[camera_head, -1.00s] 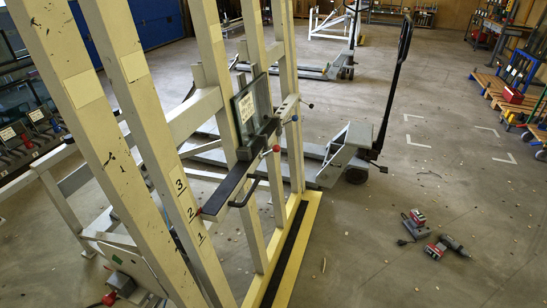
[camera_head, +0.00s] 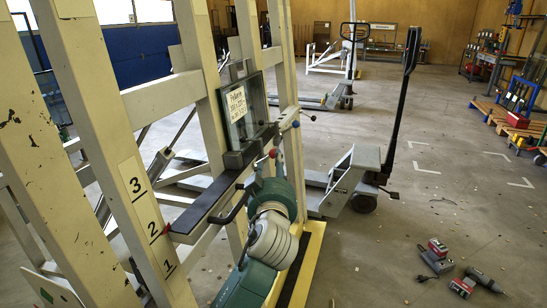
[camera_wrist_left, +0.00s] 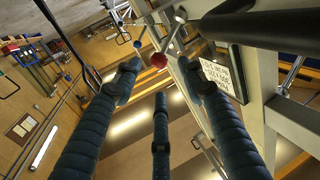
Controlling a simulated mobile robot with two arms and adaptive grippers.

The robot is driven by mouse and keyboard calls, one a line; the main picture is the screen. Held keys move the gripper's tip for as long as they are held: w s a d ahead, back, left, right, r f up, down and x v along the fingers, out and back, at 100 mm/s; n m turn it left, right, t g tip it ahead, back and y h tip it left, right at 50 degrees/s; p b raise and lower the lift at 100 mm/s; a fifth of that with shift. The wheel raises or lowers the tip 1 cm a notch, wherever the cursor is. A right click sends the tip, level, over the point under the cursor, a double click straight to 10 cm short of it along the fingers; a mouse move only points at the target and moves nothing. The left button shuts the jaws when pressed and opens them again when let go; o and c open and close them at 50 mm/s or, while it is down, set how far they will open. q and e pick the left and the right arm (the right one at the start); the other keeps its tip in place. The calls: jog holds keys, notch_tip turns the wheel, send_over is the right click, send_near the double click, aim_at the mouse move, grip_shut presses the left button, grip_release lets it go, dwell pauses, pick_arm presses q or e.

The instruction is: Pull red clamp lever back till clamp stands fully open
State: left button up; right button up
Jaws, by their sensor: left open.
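The red ball knob (camera_head: 272,153) of the clamp lever sits on the upright frame, just right of the black-topped bar in the head view. It also shows as a red ball (camera_wrist_left: 158,60) near the middle of the left wrist view, on a metal rod. My left gripper (camera_wrist_left: 160,78) is open, its dark blue fingers spread with nothing between them and pointing towards the red knob. I cannot tell the exact gap to the knob. In the head view my green and white left arm reaches up below the knob, and its fingers are mostly hidden. My right gripper is not in view.
A blue ball knob (camera_head: 295,124) sits close to the red one. The black-topped bar (camera_head: 212,208) and its black handle (camera_head: 234,208) are left of my arm. A pallet truck (camera_head: 350,180) stands behind; power tools (camera_head: 478,280) lie on the floor at right.

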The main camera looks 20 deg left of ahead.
aim_at(273, 156)
pick_arm(q)
jog(key=x, duration=0.8)
jog(key=shift+f, duration=0.1)
jog(key=shift+c, duration=0.2)
grip_shut()
